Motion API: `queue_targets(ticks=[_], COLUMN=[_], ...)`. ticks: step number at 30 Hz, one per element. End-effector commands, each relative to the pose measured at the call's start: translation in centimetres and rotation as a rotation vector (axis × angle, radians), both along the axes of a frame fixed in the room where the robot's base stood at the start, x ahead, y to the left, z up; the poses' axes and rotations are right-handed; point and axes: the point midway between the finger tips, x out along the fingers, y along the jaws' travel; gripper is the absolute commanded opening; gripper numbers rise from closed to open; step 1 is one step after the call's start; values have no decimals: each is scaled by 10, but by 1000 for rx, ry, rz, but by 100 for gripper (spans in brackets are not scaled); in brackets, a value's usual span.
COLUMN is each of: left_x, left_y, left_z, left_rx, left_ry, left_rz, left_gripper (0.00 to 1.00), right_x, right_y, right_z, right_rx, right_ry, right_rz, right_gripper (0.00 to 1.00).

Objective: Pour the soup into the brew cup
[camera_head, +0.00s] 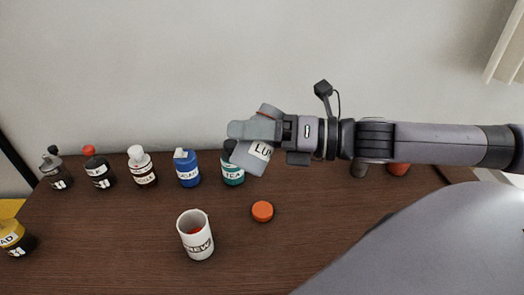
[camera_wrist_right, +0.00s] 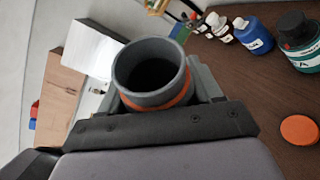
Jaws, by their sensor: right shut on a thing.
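My right gripper (camera_head: 248,129) is shut on a grey container (camera_head: 248,157) with a white label starting "LU". It holds the container tilted above the table, up and to the right of the brew cup in the head view. In the right wrist view the container (camera_wrist_right: 150,75) shows a round open mouth and an orange band; its inside is dark, so I cannot tell its contents. My left gripper is not in view.
An orange lid (camera_head: 262,211) lies on the table right of the cup. A teal TEA bottle (camera_head: 232,172), a blue bottle (camera_head: 187,171) and several other bottles stand along the back edge. A yellow-and-black bottle (camera_head: 13,238) is at the left.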

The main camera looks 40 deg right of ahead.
Motion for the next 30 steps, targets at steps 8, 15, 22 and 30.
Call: queue_targets(ticks=[8,15,22,30], left_x=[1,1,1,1], left_y=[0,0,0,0], left_z=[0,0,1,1], left_rx=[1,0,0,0], left_ry=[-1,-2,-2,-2], left_rz=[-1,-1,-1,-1], left_gripper=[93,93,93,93], right_x=[-14,-16,-18,-24], right_y=[19,22,24,30], right_z=[30,34,37,42], right_rx=[-70,-81,-93,-122], right_ry=[-27,-35,-39,-48], right_rz=[82,96,108,141], right_gripper=[29,29,29,29])
